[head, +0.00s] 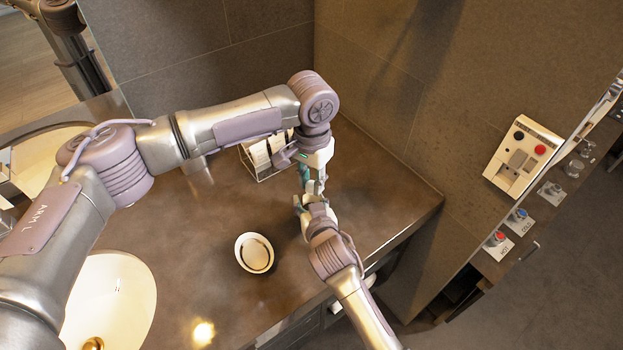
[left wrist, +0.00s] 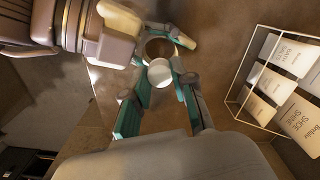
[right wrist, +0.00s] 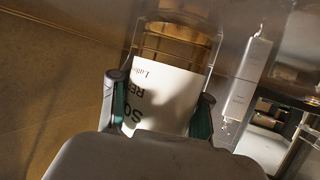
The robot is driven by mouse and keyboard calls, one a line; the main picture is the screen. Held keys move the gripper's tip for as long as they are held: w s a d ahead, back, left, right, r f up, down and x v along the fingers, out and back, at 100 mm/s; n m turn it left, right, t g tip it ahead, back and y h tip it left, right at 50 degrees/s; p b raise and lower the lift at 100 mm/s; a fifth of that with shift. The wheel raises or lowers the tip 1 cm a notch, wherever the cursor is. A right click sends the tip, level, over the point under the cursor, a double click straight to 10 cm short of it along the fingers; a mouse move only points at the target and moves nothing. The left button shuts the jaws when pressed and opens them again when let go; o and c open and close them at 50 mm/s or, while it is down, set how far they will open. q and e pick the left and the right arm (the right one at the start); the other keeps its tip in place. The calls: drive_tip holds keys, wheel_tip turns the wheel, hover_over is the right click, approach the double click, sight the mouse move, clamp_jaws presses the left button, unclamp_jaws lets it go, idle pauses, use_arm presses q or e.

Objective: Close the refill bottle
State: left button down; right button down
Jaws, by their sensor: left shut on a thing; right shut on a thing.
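The refill bottle (right wrist: 165,95) is amber with a white label and is held between the two fingers of my right gripper (right wrist: 158,115). Its round amber body (left wrist: 157,48) also shows in the left wrist view. My left gripper (left wrist: 162,80) comes from above, shut on a small round white cap (left wrist: 160,73). The cap overlaps the bottle in that view; whether they touch I cannot tell. In the head view my left gripper (head: 314,185) is just above my right gripper (head: 313,204), and the grippers mostly hide bottle and cap.
A wire rack (head: 262,163) of white packets stands behind on the brown counter (head: 200,240). An oval dish (head: 254,253) lies nearer, left of my right gripper. Basins (head: 118,290) are at the left. A switch panel (head: 522,157) is on the right wall.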

use_arm(q)
drive_tip(key=m, duration=0.4)
drive_tip(key=shift+m, duration=0.4)
drive_tip(key=c, duration=0.9)
unclamp_jaws()
drive_tip(key=shift+o, duration=0.2)
wheel_tip(320, 180, up, 12)
use_arm(e)
drive_tip(key=shift+c, duration=2.3)
unclamp_jaws()
